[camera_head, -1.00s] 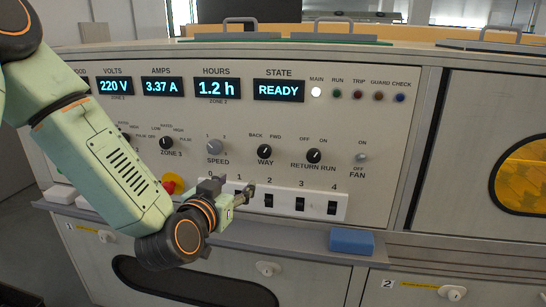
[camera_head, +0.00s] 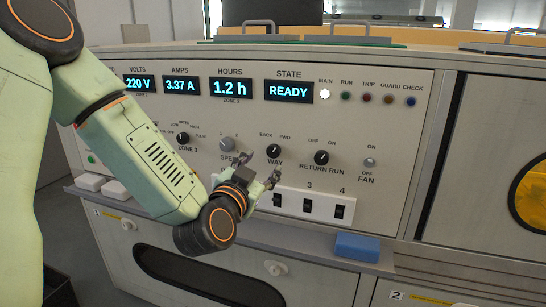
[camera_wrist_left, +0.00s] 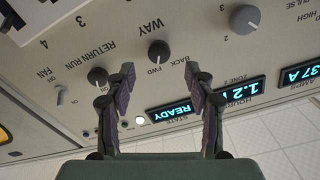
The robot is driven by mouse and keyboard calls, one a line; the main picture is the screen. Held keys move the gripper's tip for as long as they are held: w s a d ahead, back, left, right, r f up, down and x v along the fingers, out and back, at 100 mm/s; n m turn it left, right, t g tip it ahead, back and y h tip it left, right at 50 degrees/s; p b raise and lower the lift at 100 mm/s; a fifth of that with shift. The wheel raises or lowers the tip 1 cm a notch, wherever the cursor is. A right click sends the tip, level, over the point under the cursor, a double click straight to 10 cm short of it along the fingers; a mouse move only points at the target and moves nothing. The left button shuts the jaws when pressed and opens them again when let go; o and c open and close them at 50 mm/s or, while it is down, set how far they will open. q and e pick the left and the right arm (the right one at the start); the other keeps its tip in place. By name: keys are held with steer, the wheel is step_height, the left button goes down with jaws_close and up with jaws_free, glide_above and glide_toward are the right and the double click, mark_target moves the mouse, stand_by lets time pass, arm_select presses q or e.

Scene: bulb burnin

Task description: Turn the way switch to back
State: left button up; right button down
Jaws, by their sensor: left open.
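The way switch is a round black knob (camera_head: 274,151) on the white panel, under the labels BACK and FWD. Its pale mark appears to point to the FWD side. In the left wrist view, which is upside down, the knob (camera_wrist_left: 159,50) lies just beyond the fingertips, roughly midway between them. My left gripper (camera_head: 260,170) is open and empty, below and slightly left of the knob in the head view. Its two fingers (camera_wrist_left: 160,78) are spread apart in the wrist view, with no visible contact on the knob. My right gripper is not in view.
The speed knob (camera_head: 227,144) and return run knob (camera_head: 321,157) flank the way switch. A white strip of black rocker switches (camera_head: 308,206) sits below, partly hidden by my gripper. A blue block (camera_head: 357,246) rests on the ledge. The STATE display (camera_head: 289,91) reads READY.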

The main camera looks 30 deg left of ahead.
mark_target(272, 153)
arm_select(q)
steer(key=b+x, duration=0.1)
steer(key=x, duration=0.4)
steer(key=shift+w+d, duration=0.1)
steer(key=shift+w, duration=0.05)
steer(key=shift+w+a+b, duration=0.25)
steer(key=shift+w+b, duration=0.1)
steer(key=shift+w, duration=0.25)
steer(key=shift+d, duration=0.1)
steer(key=shift+c, duration=0.3)
jaws_close()
